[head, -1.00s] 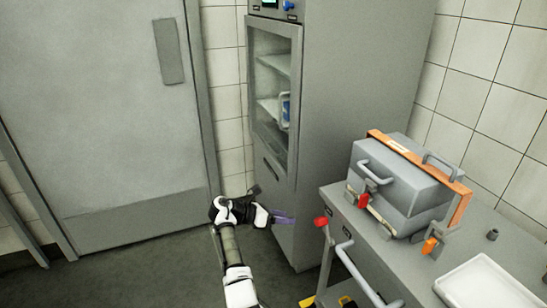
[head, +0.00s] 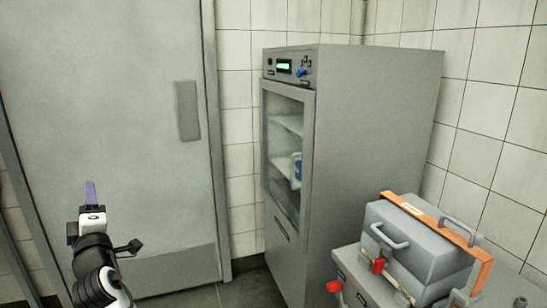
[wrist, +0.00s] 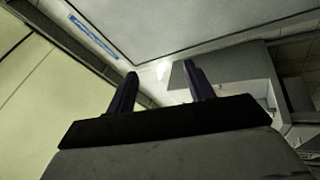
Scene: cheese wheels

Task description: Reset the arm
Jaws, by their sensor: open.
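My gripper (head: 91,196) is at the lower left in the head view, pointing upward in front of the grey door. Its purple fingers overlap from this side. In the wrist view my gripper (wrist: 158,90) shows two dark purple fingers standing apart with nothing between them. The wrist camera looks up past the fingers toward a ceiling and the upper part of the room. The gripper touches nothing that I can see.
A grey door (head: 120,120) fills the left. A grey cabinet (head: 375,150) with a glass front stands in the middle. A grey case (head: 425,240) with an orange strap (head: 440,238) sits on a counter at the lower right. Floor shows between door and cabinet.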

